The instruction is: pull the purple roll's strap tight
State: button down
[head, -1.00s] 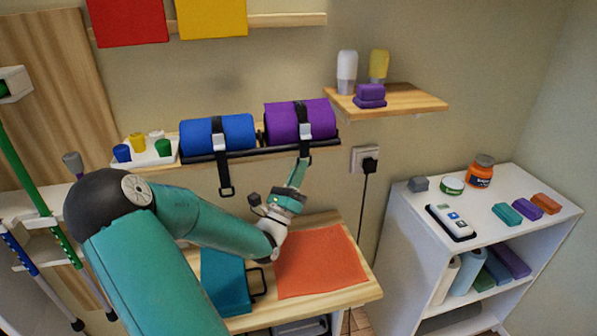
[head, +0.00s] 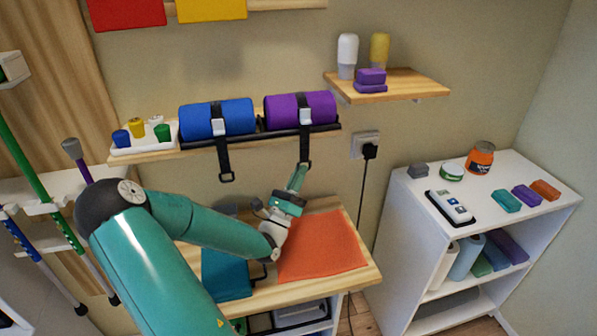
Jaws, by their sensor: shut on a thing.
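The purple roll (head: 288,107) lies on a wall shelf at the upper middle, beside the blue roll. A black strap (head: 304,143) with a pale buckle (head: 305,115) runs over it and hangs down in front of the shelf. My gripper (head: 301,170) is below the shelf, at the strap's lower end. It is shut on the strap's end, and the strap hangs nearly straight between the buckle and my gripper. The fingertips are small in this view and partly hide the strap's end.
The blue roll (head: 232,116) has its own hanging strap (head: 224,163) to the left. Below is a wooden table (head: 361,283) with an orange mat (head: 322,247) and a teal case (head: 222,278). A small shelf (head: 419,86) with bottles is at the upper right. A white cabinet (head: 403,232) stands right.

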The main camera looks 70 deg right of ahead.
jog(key=shift+a+f, duration=0.1)
jog(key=shift+f, duration=0.25)
jog(key=c, duration=1.6)
grip_release()
jog(key=shift+c, duration=0.2)
jog(key=shift+o, duration=0.5)
jog(key=shift+r, duration=0.1)
jog(key=v, duration=0.7)
jog(key=shift+a, duration=0.25)
